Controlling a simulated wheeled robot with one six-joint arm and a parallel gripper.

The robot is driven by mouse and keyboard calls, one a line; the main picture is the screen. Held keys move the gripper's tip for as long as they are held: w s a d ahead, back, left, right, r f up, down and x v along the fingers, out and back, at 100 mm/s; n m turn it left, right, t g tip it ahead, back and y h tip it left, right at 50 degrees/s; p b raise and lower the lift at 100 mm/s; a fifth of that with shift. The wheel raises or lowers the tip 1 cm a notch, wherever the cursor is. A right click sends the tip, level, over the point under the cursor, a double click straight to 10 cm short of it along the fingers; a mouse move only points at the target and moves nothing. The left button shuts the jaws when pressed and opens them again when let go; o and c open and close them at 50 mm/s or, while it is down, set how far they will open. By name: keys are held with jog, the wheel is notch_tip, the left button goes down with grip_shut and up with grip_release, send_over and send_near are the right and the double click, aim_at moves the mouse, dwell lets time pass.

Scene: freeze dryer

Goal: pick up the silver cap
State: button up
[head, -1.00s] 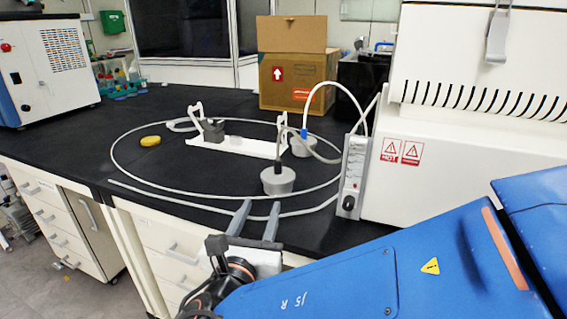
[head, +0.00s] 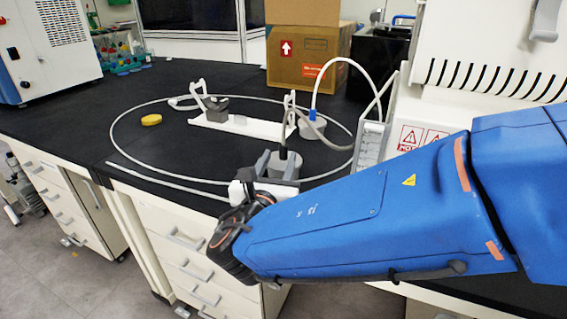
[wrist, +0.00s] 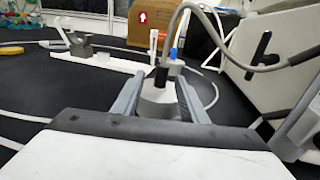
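A silver-grey cylindrical cap (head: 284,166) with a dark stem on top stands upright on the black bench near its front edge. It also shows in the wrist view (wrist: 158,104). My gripper (head: 272,172) is low at the front of this cap. In the wrist view, my gripper's two grey fingers (wrist: 159,92) reach along the cap's left and right sides and look open. I cannot tell whether they touch it. A second grey cap (head: 312,130) with a blue fitting and white hose stands farther back.
A white rack (head: 235,124) with upright ends lies behind the cap, inside a large loop of pale tubing. A yellow object (head: 151,120) lies to the left. The white machine (head: 415,135) with warning labels stands close on the right. A cardboard box (head: 305,55) stands behind.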

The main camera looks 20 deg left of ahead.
aim_at(282, 153)
jog(key=w, duration=0.3)
jog(key=shift+a, duration=0.2)
jog(key=shift+w+a+r, duration=0.1)
jog(key=shift+w+a, duration=0.05)
jog(key=shift+w, duration=1.3)
jog(key=shift+w+a+r, duration=0.1)
jog(key=shift+w, duration=1.3)
grip_shut()
